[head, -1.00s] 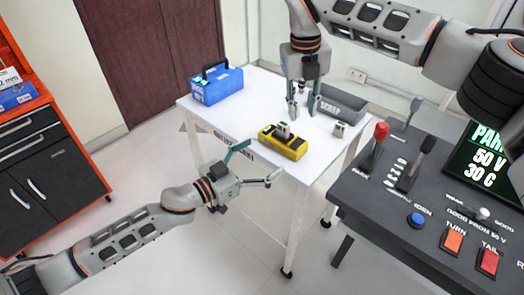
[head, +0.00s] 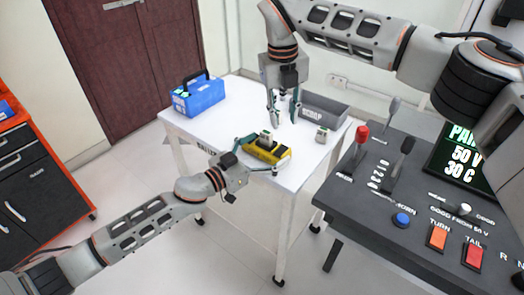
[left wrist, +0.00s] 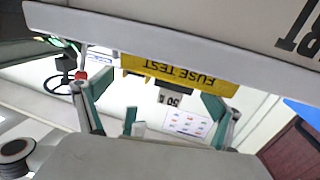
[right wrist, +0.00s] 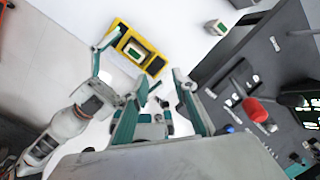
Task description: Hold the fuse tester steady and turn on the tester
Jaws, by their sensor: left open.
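The yellow-and-black fuse tester (head: 280,153) stands near the table's front edge with a small grey block (head: 267,137) in its top. In the left wrist view, its yellow "FUSE TEST" face (left wrist: 180,73) lies ahead between the fingers. My left gripper (head: 259,155) is open at the tester's near side, its fingers spread toward the two ends; I cannot tell whether they touch. My right gripper (head: 284,121) is open and empty, pointing down above the table behind the tester. The tester also shows in the right wrist view (right wrist: 118,40), apart from the right fingers.
A second small grey block (head: 322,135) sits on the white table (head: 225,118) right of the tester. A grey scrap bin (head: 325,108) stands behind it, and a blue box (head: 198,97) at the left. A dark control console (head: 375,215) with levers and buttons borders the right.

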